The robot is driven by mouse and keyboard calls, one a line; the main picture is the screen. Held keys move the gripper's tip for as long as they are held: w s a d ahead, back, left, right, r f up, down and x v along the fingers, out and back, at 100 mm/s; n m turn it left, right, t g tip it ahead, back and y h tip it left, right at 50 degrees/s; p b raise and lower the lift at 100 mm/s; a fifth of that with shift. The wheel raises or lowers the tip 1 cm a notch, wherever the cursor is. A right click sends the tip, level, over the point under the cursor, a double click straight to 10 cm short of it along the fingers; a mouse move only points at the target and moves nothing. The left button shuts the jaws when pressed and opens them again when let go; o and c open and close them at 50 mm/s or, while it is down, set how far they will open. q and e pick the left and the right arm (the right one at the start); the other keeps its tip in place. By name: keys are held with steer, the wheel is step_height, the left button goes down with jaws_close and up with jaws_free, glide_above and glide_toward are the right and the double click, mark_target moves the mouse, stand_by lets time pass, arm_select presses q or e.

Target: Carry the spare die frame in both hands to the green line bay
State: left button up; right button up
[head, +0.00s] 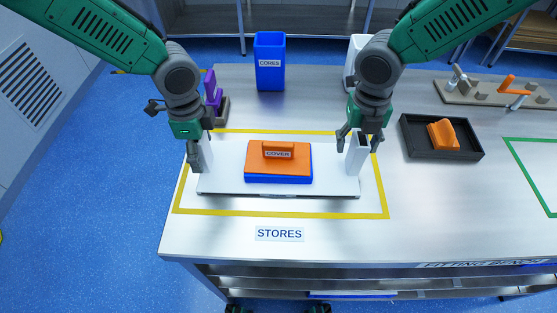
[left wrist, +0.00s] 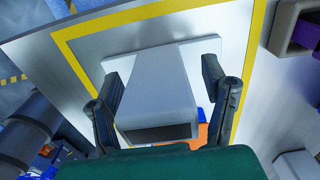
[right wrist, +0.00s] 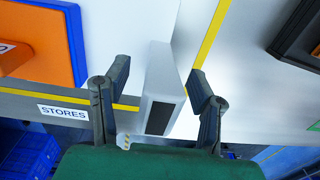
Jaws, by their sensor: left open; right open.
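The die frame is a pale grey plate (head: 225,187) with a white upright post at each end. It lies inside the yellow outline at the STORES label. A blue block (head: 278,178) with an orange lid marked COVER (head: 290,167) sits on its middle. My left gripper (head: 199,152) is open, with its fingers on either side of the left post (left wrist: 155,90). My right gripper (head: 358,143) is open around the right post (right wrist: 160,90), with gaps visible beside it. The green outline (head: 533,178) is at the far right of the bench, partly out of view.
A black tray (head: 420,148) holding an orange part (head: 443,134) stands between the frame and the green outline. A blue CORES bin (head: 270,75), a purple part (head: 212,92) and a fixture with an orange lever (head: 507,84) stand further back. Bench between the outlines is clear in front.

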arm_select(q)
steer(key=c, duration=0.8)
arm_select(e)
steer(key=c, duration=0.8)
arm_select(q)
jaws_close()
arm_select(e)
jaws_close()
arm_select(q)
steer(key=shift+r, duration=0.15)
arm_select(e)
steer(key=shift+r, duration=0.1)
